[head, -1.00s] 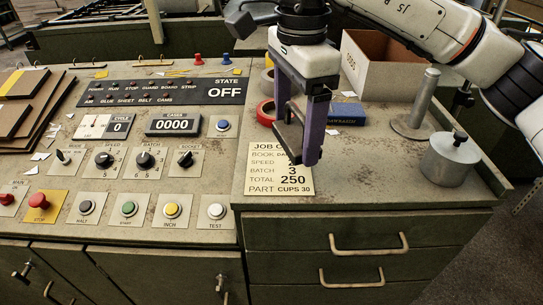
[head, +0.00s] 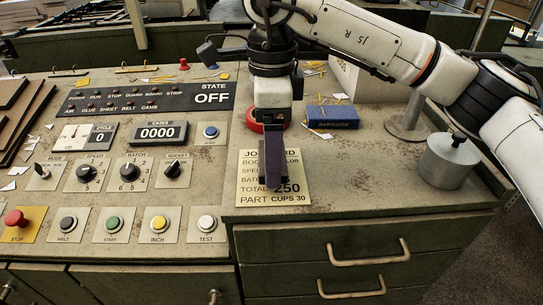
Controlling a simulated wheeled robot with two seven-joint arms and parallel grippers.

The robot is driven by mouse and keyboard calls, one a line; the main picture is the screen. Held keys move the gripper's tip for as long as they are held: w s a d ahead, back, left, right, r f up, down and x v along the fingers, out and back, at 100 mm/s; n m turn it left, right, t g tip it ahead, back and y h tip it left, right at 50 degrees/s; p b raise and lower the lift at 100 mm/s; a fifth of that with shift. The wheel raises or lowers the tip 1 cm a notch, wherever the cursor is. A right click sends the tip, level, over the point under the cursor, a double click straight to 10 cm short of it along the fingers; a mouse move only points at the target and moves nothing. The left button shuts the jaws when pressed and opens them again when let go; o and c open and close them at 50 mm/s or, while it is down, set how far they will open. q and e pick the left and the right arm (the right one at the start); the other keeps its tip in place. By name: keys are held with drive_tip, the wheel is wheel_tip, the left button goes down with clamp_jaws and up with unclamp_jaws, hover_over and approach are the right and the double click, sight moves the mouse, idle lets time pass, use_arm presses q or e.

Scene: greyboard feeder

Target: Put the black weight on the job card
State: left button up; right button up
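The job card (head: 255,198) lies flat at the front left of the right-hand top. My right gripper (head: 274,184), with dark purple fingers, points down over the card and covers part of its print. I see the fingers edge-on, one behind the other, so their gap is hidden. I cannot tell whether they hold anything. A grey metal cylinder with a black knob (head: 447,162) stands upright at the right edge, apart from the gripper. It is the only weight-like thing I can make out; no all-black weight shows clearly. My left gripper is not in view.
A blue box (head: 332,117) and a red tape roll (head: 256,121) lie behind the card. A metal post on a round base (head: 408,129) stands beside the cylinder. A pale carton (head: 375,85) is at the back. The control panel (head: 120,185) fills the left.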

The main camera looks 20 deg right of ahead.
drive_tip(key=shift+f, duration=0.85)
drive_tip(key=shift+f, duration=0.2)
drive_tip(key=o, duration=1.8)
wheel_tip(320, 180, up, 12)
drive_tip(key=shift+r+p, duration=0.1)
drive_tip(key=shift+p, duration=0.3)
